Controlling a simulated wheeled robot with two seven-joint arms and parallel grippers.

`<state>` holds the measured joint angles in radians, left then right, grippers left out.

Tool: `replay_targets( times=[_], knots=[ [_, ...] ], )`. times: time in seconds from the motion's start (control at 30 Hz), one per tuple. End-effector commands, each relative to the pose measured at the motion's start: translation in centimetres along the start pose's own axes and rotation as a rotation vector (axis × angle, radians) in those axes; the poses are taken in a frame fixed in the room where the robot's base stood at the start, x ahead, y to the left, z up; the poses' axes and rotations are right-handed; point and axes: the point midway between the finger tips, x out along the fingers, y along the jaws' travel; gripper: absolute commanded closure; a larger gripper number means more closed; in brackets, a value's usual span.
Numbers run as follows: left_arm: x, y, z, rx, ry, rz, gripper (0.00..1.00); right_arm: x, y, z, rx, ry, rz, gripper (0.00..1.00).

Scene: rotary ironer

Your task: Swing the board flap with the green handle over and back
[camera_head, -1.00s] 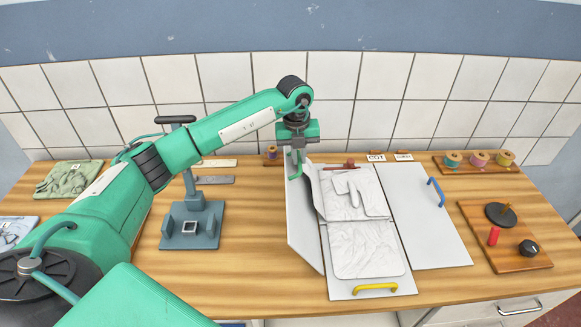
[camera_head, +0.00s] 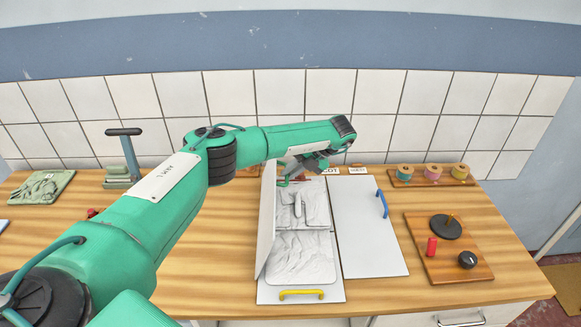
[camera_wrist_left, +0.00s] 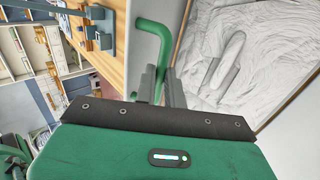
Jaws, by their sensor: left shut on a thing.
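The board flap (camera_head: 266,222) with the green handle stands raised on edge at the left side of the middle board (camera_head: 273,295), close to upright. The green handle (camera_wrist_left: 151,32) shows clearly in the left wrist view, where it curves out from between my fingers. My left gripper (camera_wrist_left: 162,85) is shut on this handle. In the head view my left gripper (camera_head: 287,180) is near the flap's far end, and the wrist partly hides the handle. A crumpled white cloth (camera_head: 300,258) lies on the middle board. My right gripper is not in view.
The right flap (camera_head: 370,228) with a blue handle (camera_head: 382,204) lies flat. A yellow handle (camera_head: 301,294) is at the board's front. A wooden block with a knob (camera_head: 467,259) and a spool rack (camera_head: 432,176) stand right.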

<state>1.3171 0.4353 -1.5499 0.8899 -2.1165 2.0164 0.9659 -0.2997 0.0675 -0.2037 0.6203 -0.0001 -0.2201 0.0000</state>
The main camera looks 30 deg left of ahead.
Motion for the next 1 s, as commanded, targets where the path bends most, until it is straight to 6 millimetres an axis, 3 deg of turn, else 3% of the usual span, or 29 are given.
replay_targets(
  times=[0.3, 0.87, 0.9, 1.0],
  knots=[
    [0.8, -2.1, -0.4, 0.01, 0.001, 0.092, 1.0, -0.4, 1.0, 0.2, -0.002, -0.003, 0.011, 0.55],
    [0.8, -2.7, -0.5, 0.017, -0.004, 0.109, 1.0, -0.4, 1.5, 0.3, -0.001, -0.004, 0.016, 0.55],
    [0.8, -2.7, -0.5, 0.017, -0.004, 0.108, 0.83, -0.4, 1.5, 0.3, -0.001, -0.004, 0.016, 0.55],
    [0.7, -2.7, -0.5, 0.016, -0.003, 0.108, 0.67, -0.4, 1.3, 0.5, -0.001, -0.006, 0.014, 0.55]
  ],
)
